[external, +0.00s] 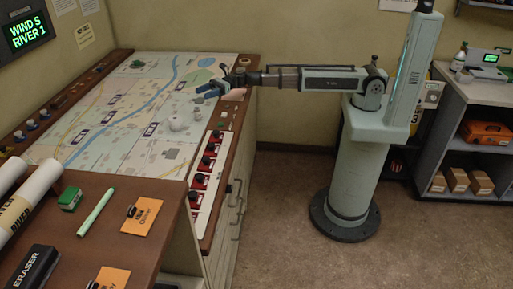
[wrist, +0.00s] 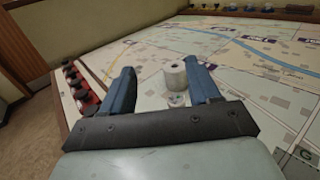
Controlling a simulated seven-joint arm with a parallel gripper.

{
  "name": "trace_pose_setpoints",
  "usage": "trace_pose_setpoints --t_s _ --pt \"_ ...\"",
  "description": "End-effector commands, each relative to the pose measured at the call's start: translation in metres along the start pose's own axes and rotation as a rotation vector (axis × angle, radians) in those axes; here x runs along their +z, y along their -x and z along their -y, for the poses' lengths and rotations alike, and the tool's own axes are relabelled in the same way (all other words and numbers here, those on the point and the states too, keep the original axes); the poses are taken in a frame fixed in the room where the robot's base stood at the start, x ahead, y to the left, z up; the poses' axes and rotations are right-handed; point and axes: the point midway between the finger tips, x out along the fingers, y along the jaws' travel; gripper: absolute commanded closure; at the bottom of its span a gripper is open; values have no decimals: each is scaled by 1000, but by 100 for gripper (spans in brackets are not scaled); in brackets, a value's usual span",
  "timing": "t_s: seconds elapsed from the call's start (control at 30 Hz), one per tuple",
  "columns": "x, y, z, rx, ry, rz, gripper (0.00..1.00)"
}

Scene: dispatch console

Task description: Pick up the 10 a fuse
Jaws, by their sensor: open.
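My gripper (external: 205,92) is open above the far right part of the map-topped console (external: 150,165). In the wrist view its two blue fingers (wrist: 159,68) stand apart with nothing held between them. A small clear or pale piece (wrist: 176,99) shows nearer, close to the right finger. In the external view a white rounded object (external: 176,122) and a smaller pale one (external: 197,114) are on the map. I cannot read any label, so I cannot tell which is the 10 A fuse.
Red units with black knobs (external: 204,164) line the console's right edge. Much of the map is clear.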

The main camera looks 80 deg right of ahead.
Motion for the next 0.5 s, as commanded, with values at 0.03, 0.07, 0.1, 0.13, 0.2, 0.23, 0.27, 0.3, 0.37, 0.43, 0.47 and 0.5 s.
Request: trace_pose_setpoints --t_s 0.03,0.07,0.1,0.13,0.2,0.23,0.27,0.3,0.37,0.43,0.47,0.5 --pt "1 5 6 -10 0 3 39" --pt "2 7 8 -13 -1 4 39" --pt "2 8 10 -17 -1 4 39" --pt "1 9 11 -18 -2 5 39" --pt "-4 10 12 -20 -4 5 39" --pt "-7 10 12 -20 -4 4 39" --pt "-10 10 12 -20 -4 4 39" --pt "-15 10 12 -20 -3 4 39" --pt "-23 10 12 -20 -5 4 39" --pt "-33 9 12 -20 -4 3 39" --pt "-37 9 12 -19 -4 3 39" --pt "-42 9 12 -19 -4 4 39"
